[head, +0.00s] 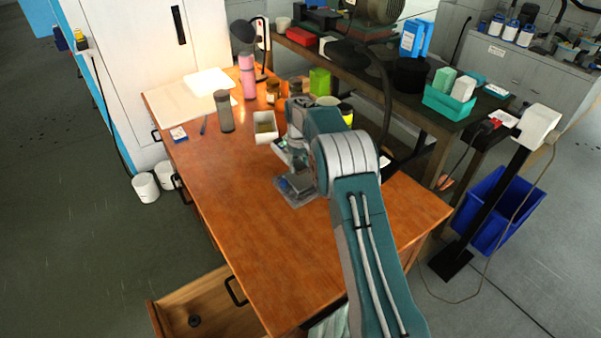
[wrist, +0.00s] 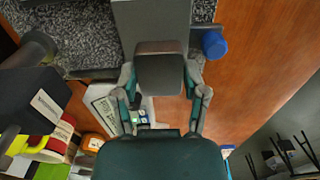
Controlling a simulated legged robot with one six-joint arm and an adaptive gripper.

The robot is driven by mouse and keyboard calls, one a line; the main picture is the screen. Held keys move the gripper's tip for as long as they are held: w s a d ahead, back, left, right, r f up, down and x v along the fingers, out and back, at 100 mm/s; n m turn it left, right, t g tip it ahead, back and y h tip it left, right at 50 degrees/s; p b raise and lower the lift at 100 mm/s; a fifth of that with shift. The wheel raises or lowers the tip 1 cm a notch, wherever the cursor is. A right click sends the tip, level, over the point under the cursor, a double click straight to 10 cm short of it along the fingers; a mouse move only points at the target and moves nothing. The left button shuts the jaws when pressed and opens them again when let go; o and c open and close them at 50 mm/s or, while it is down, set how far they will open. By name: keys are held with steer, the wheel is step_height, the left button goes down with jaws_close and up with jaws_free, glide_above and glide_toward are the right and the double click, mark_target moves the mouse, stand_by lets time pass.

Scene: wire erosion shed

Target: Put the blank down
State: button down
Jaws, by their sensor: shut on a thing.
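The blank (wrist: 160,72) is a grey metal block with a darker top edge. In the wrist view it sits between the two fingers of my gripper (wrist: 160,88), which is shut on it. A larger grey block (wrist: 152,20) on a speckled grey granite plate (wrist: 75,35) lies just past the blank. I cannot tell if the blank touches it. A blue knob (wrist: 214,43) is beside that block. In the head view my arm hides the gripper and the blank; the plate (head: 297,199) shows on the wooden table (head: 235,205).
The table's front is clear; a drawer (head: 195,310) is open.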

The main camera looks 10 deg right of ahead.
mark_target(301, 178)
steer(key=f, duration=0.1)
steer(key=d+f, duration=0.1)
steer(key=f, duration=0.1)
steer(key=shift+w+f, duration=0.1)
steer(key=shift+w, duration=0.1)
steer(key=shift+a+f, duration=0.15)
steer(key=shift+f, duration=0.2)
steer(key=shift+c, duration=0.6)
jaws_free()
